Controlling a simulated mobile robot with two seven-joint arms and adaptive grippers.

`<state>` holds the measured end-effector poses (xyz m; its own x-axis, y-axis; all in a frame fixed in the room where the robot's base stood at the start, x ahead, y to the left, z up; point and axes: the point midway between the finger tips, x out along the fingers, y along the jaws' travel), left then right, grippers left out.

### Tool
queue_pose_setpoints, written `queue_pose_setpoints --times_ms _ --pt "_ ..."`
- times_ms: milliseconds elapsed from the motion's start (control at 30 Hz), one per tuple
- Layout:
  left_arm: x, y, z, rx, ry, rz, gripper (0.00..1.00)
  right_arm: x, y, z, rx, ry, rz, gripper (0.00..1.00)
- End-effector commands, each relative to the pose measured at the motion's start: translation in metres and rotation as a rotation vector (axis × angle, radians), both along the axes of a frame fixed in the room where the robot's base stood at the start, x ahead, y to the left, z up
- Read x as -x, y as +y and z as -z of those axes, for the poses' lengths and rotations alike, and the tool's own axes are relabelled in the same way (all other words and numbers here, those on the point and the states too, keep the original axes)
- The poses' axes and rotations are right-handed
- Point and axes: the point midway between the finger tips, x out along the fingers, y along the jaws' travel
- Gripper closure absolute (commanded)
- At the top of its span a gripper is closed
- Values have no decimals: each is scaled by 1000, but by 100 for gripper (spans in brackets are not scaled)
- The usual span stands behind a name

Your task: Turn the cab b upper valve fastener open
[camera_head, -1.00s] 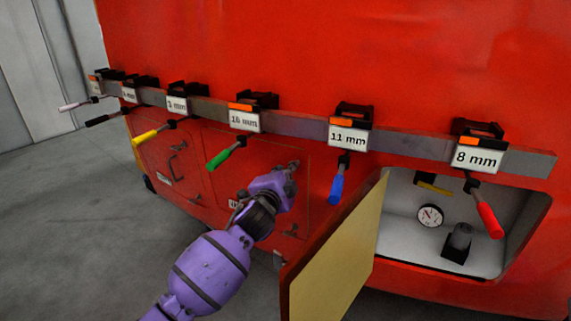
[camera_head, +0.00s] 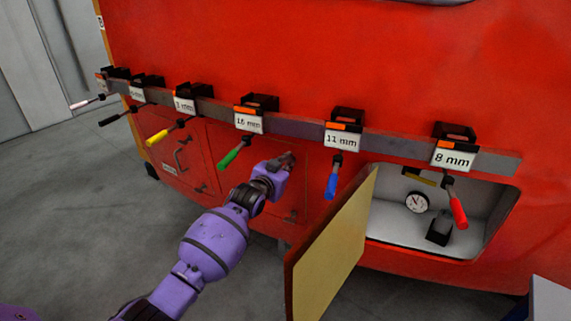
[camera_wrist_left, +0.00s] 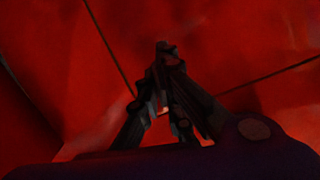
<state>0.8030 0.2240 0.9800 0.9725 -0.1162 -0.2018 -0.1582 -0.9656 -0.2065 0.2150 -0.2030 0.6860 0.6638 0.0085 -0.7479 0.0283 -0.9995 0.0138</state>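My left gripper (camera_head: 286,160) is at the upper right part of a closed red hatch panel (camera_head: 225,170) in the head view. In the left wrist view, the dark fingers of my left gripper (camera_wrist_left: 166,48) come together at their tips, close to the red surface. The upper valve fastener cannot be made out; the gripper covers that spot, and I cannot tell whether anything is between the tips. A small dark fastener (camera_head: 291,216) shows lower on the panel's right side. My right gripper is not in view.
A grey rail with labelled holders runs above the hatch. Green (camera_head: 234,153) and blue (camera_head: 332,178) handled tools hang near my left gripper. An open yellow door (camera_head: 330,245) sticks out to the right, beside a compartment with a gauge (camera_head: 416,202).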

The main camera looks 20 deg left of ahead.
Motion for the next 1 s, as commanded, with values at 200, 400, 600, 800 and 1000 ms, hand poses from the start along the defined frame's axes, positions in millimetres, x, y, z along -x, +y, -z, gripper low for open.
queue_pose_setpoints --times_ms 200,400,600,800,1000 --pt "0 0 -2 124 18 0 100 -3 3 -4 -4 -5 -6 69" --pt "0 0 -1 193 31 0 100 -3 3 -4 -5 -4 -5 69" --pt "0 0 0 219 35 0 100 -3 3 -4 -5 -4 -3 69" --pt "0 0 0 223 36 1 100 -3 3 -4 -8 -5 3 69" --pt "0 0 0 223 37 0 93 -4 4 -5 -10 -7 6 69"
